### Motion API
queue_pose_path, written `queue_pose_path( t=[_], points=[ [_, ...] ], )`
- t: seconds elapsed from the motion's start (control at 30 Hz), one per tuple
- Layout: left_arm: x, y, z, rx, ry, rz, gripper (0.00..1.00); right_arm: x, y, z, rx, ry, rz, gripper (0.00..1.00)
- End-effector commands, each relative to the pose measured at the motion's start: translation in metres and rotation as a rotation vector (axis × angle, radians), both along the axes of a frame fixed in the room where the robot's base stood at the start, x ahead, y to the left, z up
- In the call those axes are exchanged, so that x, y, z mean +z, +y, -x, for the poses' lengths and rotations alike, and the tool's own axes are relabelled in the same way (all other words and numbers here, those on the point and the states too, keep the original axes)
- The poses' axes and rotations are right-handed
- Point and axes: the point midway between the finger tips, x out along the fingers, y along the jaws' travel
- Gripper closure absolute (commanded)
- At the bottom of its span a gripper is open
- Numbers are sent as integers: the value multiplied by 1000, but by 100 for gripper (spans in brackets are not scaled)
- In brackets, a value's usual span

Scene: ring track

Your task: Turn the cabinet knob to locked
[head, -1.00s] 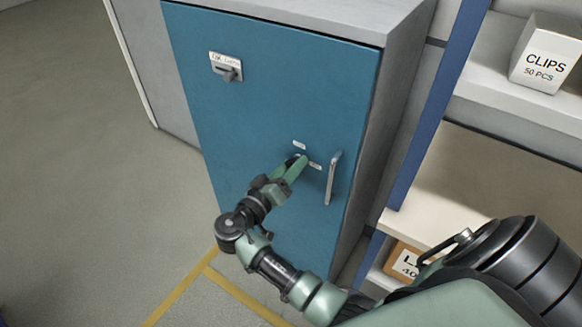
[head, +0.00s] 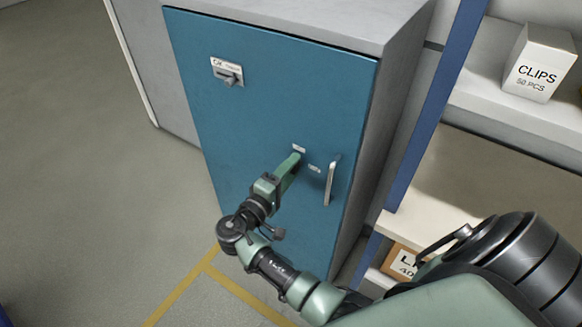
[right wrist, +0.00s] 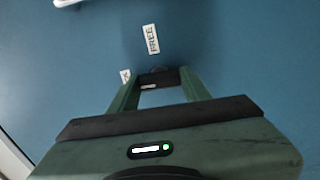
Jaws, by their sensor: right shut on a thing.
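The blue cabinet door (head: 245,125) is closed. The small dark knob (right wrist: 158,75) sits between my right fingertips in the right wrist view; the gripper hides it in the head view. My right gripper (head: 295,160) is shut on the knob, its fingers reaching to the door; they also show in the right wrist view (right wrist: 160,88). A label reading FREE (right wrist: 152,38) lies beside the knob, and in the head view it is to the right (head: 315,169). Another label (head: 299,149) lies above the knob; a finger partly covers it in the wrist view (right wrist: 125,75). My left gripper is out of view.
An upright metal handle (head: 332,180) stands out from the door just right of the knob. A labelled switch (head: 228,73) is at the door's upper left. Shelves with a CLIPS box (head: 538,65) and a blue post (head: 425,120) stand at right. Floor at left is clear.

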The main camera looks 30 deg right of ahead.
Motion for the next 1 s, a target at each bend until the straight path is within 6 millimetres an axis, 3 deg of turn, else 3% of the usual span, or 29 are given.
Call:
queue_pose_path(
  t=[0.7, 0.73, 0.77, 0.8, 1.0],
  points=[
    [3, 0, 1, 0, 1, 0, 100, 1, 0, -1, 3, 64, 28, 93],
    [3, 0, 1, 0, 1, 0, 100, 1, 0, -1, 3, 64, 28, 44],
    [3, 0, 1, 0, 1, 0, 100, 1, 0, -1, 2, 64, 28, 36],
    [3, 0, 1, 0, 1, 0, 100, 1, 0, -1, 2, 64, 28, 31],
    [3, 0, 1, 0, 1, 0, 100, 0, 0, 0, 1, 63, 27, 31]
  ],
)
